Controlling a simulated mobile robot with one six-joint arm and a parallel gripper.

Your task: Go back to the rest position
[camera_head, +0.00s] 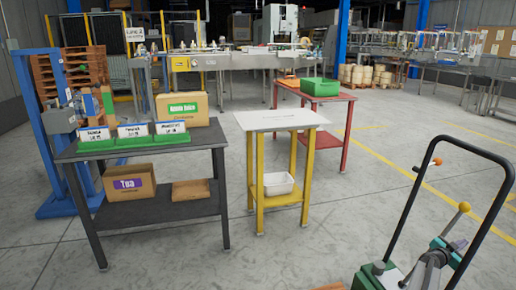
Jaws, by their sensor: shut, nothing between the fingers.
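The rest position itself has no visible mark in the picture.
A dark table (140,149) at left bears an Apple Juice carton (183,108) and green labelled trays (134,140). A yellow-legged table (282,119) and a red table (335,97) stand beyond. A black-handled cart (440,215) is at front right. Grey floor between is clear.

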